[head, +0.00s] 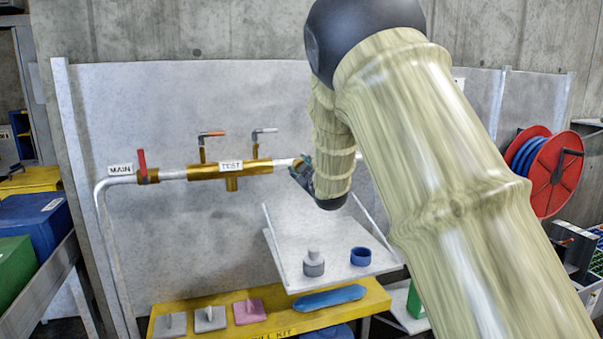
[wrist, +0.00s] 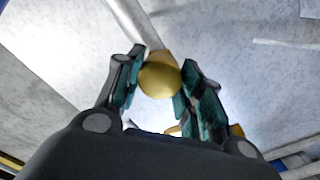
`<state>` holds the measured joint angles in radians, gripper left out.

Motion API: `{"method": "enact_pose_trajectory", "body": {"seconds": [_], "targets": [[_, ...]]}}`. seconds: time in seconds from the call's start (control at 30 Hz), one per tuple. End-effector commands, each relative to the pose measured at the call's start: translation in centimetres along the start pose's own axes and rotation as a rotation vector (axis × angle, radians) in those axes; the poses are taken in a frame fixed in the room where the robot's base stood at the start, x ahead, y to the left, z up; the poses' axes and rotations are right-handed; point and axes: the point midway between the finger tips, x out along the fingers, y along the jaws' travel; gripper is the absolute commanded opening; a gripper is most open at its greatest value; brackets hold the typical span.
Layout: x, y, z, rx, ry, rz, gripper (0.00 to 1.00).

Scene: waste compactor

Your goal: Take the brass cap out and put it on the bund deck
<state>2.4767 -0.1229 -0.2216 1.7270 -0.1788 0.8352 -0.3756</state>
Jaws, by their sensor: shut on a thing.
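The brass cap (wrist: 160,79) shows as a round gold face between my fingers in the wrist view. My gripper (wrist: 158,82) is shut on it, one finger on each side. A pale pipe (wrist: 129,18) runs up behind the cap; I cannot tell whether the two still touch. In the head view my gripper (head: 300,172) is at the right part of the pipe line, and the cap is hidden there. No label names the bund deck; a white shelf (head: 290,225) and a yellow deck (head: 375,299) lie below my gripper.
A grey bottle-shaped piece (head: 313,264) and a blue ring (head: 360,257) stand on the shelf. The yellow deck holds several flat pieces, including a blue one (head: 328,299). The brass TEST manifold (head: 208,172) with two levers is left of my gripper. A red hose reel (head: 553,172) is at right.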

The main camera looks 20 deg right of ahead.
Motion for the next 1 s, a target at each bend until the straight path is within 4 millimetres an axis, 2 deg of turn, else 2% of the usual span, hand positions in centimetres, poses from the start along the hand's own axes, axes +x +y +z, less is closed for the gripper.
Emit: {"method": "enact_pose_trajectory", "body": {"seconds": [0.17,0.57,1.0], "targets": [[0.01,-0.14,-0.03,-0.092,0.002,-0.001,0.09],[0.02,-0.21,0.03,-0.126,0.001,-0.001,0.09],[0.00,-0.37,0.13,-0.451,0.002,-0.001,0.09]]}}
